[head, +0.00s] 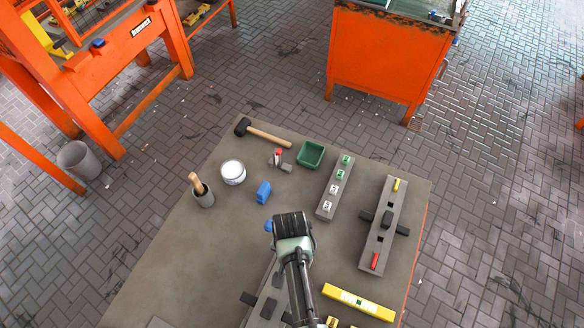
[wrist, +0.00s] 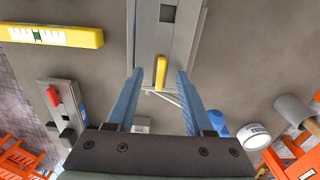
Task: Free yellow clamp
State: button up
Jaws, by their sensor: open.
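A yellow clamp piece (wrist: 161,73) sits near the end of a grey plank (wrist: 150,40) in the wrist view. My gripper (wrist: 159,72) is open, with one blue-grey finger on each side of the yellow piece and visible gaps to both. I cannot tell how high the fingertips are above the plank. In the head view my gripper (head: 292,225) is over the far end of the plank (head: 265,290), and it hides the yellow piece there. Another yellow piece (head: 396,185) is on the far end of the right-hand plank (head: 383,225).
The right-hand plank also carries a red piece (head: 375,260) and a black block (head: 387,219). A yellow level (head: 358,302) lies nearer.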

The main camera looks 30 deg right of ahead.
notch_tip(320, 180, up, 5)
jog(key=p, duration=0.2)
jog(key=shift+f+p, duration=0.15)
jog(key=shift+p, duration=0.2)
jog(key=shift+r, duration=1)
